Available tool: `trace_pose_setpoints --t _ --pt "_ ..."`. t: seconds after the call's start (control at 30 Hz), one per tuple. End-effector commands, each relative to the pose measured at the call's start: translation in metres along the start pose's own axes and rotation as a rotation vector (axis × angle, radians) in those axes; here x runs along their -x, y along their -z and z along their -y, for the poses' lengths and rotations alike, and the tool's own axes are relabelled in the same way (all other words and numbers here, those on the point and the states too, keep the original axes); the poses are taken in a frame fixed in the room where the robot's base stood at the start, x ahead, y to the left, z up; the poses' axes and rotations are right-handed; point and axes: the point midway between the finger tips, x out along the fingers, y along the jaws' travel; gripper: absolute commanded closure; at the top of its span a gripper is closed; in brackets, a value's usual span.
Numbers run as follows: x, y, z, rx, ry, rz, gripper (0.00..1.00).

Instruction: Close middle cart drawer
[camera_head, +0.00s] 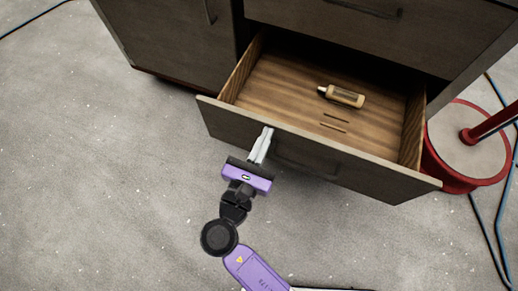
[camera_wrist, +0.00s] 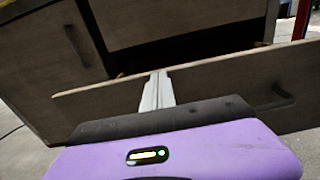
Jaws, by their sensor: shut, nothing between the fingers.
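The cart drawer (camera_head: 317,168) is pulled well out of the dark wood cabinet (camera_head: 185,35). Its inside is light wood. A small tan bottle (camera_head: 342,96) lies on its side on the drawer floor. My gripper (camera_head: 264,135) is shut and empty, with its fingertips at the outer face of the drawer front, left of the handle (camera_head: 305,160). In the wrist view the fingers (camera_wrist: 156,85) overlap the drawer front (camera_wrist: 210,95), and the handle (camera_wrist: 275,98) is to their right. I cannot tell whether the fingertips touch the front.
Another drawer front with a handle (camera_head: 365,8) is shut above the open drawer. A red-rimmed round base (camera_head: 468,150) stands close to the drawer's right end. Blue cables (camera_head: 484,215) lie on the floor at right.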

Motion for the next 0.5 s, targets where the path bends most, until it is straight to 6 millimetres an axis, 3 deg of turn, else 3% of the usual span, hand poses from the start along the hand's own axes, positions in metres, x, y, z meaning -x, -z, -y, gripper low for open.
trace_pose_setpoints --t 0.5 --pt "-0.0060 -0.0007 -0.0001 0.000 0.000 0.001 1.00"
